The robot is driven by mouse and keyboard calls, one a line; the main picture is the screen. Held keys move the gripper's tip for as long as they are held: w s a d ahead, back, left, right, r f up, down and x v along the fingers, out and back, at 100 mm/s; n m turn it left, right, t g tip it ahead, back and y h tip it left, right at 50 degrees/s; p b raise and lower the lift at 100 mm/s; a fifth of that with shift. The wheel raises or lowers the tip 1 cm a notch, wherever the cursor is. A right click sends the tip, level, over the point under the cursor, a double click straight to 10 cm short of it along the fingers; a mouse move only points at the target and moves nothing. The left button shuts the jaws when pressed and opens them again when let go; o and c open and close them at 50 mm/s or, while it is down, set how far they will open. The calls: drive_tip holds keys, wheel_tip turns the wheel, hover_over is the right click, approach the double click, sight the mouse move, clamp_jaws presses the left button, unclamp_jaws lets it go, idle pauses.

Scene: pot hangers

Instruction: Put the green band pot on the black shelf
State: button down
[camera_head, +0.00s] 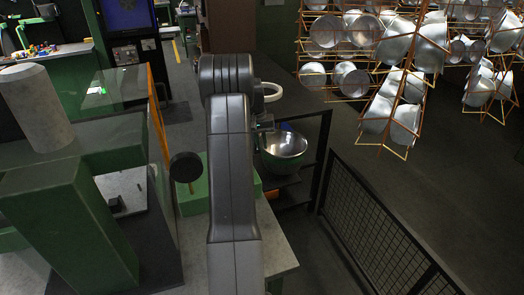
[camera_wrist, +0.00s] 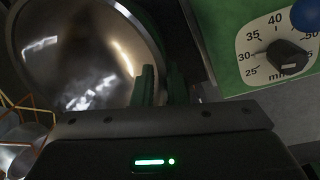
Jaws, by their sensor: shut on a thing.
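The pot (camera_head: 284,146) is a shiny metal bowl with a greenish tint on its outer side. In the head view it hangs just right of my arm, in front of the black shelf (camera_head: 322,135). In the wrist view the pot (camera_wrist: 75,45) fills the upper left, its inside facing the camera. My gripper (camera_wrist: 160,84) has its two green fingers shut on the pot's rim. In the head view my arm mostly hides the gripper. I cannot tell whether the pot touches the shelf.
A green machine with a dial (camera_wrist: 287,52) is close at the right of the wrist view. A black mesh fence (camera_head: 385,225) runs at the right. Orange hangers with several metal pots (camera_head: 400,100) hang at the upper right. A green block (camera_head: 192,190) stands left of my arm.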

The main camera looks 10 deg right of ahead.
drive_tip(key=shift+f, duration=1.7)
drive_tip(key=shift+f, duration=0.2)
drive_tip(key=c, duration=1.5)
unclamp_jaws()
drive_tip(key=shift+r, duration=0.1)
drive_tip(key=r, duration=0.4)
drive_tip(key=a+r, duration=0.1)
drive_tip(key=r, duration=0.7)
drive_tip(key=shift+w+a, duration=0.1)
drive_tip(key=shift+a, duration=0.25)
